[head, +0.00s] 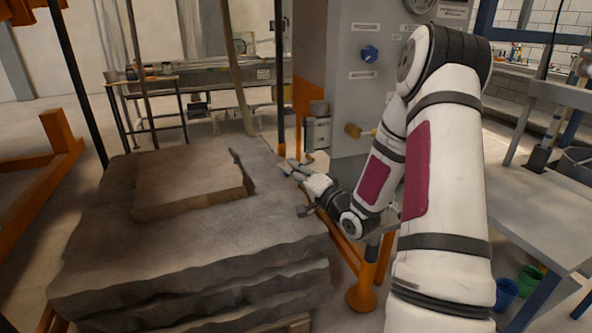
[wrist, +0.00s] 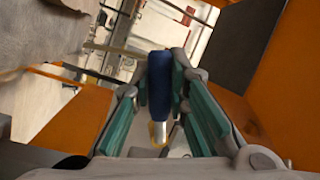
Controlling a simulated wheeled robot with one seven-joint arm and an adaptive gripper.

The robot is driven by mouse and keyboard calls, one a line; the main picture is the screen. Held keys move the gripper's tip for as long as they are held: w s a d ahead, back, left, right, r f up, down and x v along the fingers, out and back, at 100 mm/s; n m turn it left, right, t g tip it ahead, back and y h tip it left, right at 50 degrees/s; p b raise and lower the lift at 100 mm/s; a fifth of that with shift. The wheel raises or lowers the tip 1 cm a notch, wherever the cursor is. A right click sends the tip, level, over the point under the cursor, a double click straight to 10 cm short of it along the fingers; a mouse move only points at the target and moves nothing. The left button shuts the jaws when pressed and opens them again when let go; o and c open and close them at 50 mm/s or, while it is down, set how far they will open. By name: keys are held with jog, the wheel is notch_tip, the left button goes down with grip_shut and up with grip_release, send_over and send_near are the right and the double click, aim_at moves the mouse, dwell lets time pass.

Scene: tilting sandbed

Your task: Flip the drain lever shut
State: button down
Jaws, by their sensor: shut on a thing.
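The drain lever shows in the wrist view as a dark blue handle (wrist: 160,85) with a metal and yellow end nearest the camera. My gripper (wrist: 166,72) has its green-padded fingers closed on the two sides of this handle. In the head view my gripper (head: 293,168) is at the right rear edge of the sandbed (head: 235,235), beside the orange frame. I cannot make out the lever there; the gripper and the bed edge hide it.
An orange post (head: 307,95) and a grey control panel (head: 345,90) with a blue knob (head: 370,53) stand behind my gripper. A grey table (head: 535,215) is at the right. In the wrist view orange plates (wrist: 285,85) flank the fingers closely.

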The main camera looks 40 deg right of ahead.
jog(key=shift+a+r+m+t+h+p, duration=0.15)
jog(key=shift+r+m+t+p, duration=0.15)
jog(key=shift+m+p, duration=0.4)
jog(key=shift+d+r+m+t+h+p, duration=0.15)
jog(key=shift+r+m+p, duration=0.25)
jog(key=shift+m, duration=0.5)
jog(key=shift+a+r+m+t+h+p, duration=0.2)
jog(key=shift+r+m+p, duration=0.25)
jog(key=shift+m, duration=0.35)
jog(key=c, duration=1.5)
grip_release()
jog(key=shift+c, duration=0.2)
jog(key=s+f, duration=0.2)
jog(key=s, duration=0.9)
jog(key=shift+s+f, duration=0.2)
jog(key=shift+s, duration=0.2)
